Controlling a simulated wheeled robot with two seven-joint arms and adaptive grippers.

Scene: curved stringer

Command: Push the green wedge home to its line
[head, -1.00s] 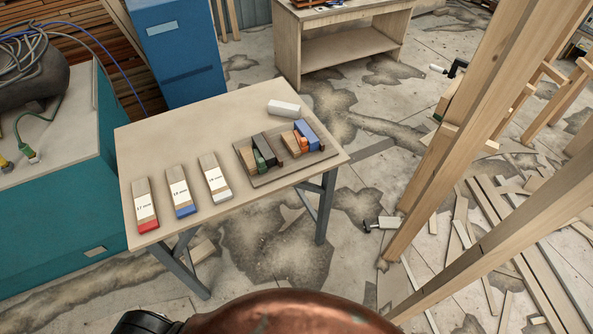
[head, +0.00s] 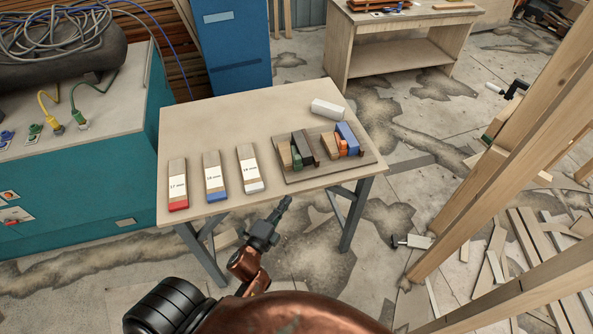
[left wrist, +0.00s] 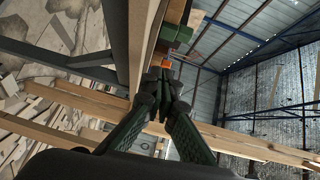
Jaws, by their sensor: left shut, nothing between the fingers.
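The green wedge (head: 297,159) sits among wooden and dark blocks in the left group on a brown board (head: 328,173), near the table's front right edge. Its line is too small to make out. My left gripper (head: 286,200) is shut and empty, in front of the table's front edge and apart from the wedge. In the left wrist view my shut fingers (left wrist: 165,78) point up toward the table's edge. A green piece (left wrist: 184,33) shows beyond them; I cannot tell whether it is the wedge. My right gripper is not in view.
Three labelled wooden strips with red (head: 178,204), blue (head: 217,195) and white (head: 254,186) ends lie left of the board. An orange piece (head: 342,147) and a blue block (head: 347,138) share the board. A white block (head: 328,109) lies behind. The table's back left is clear.

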